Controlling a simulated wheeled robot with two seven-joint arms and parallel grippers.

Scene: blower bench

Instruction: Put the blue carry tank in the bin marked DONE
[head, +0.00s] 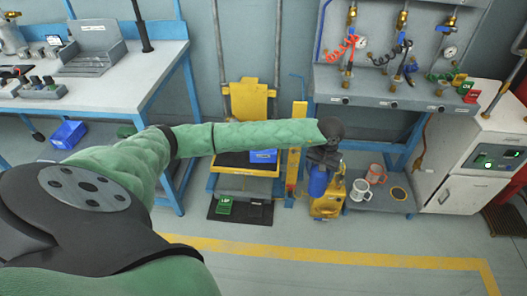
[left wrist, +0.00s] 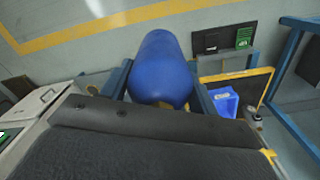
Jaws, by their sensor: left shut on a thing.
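The blue carry tank (head: 318,181) hangs upright below my left gripper (head: 324,158) in the head view. In the left wrist view, the blue tank (left wrist: 160,68) lies between the two fingers, which are shut on it. My left arm hides part of the area behind it. I cannot read DONE on any container. A green label (head: 225,205) lies on a dark floor mat (head: 252,213), and it also shows in the left wrist view (left wrist: 243,38). A small blue bin (head: 263,156) with a pale label sits on the yellow cart. My right gripper is not in view.
A yellow machine (head: 327,205) stands close below the tank. Two mugs, one white (head: 360,189) and one orange (head: 376,173), stand on a low shelf to its right. A workbench (head: 150,62) is at left and a white cabinet (head: 455,165) at right. The front floor looks clear.

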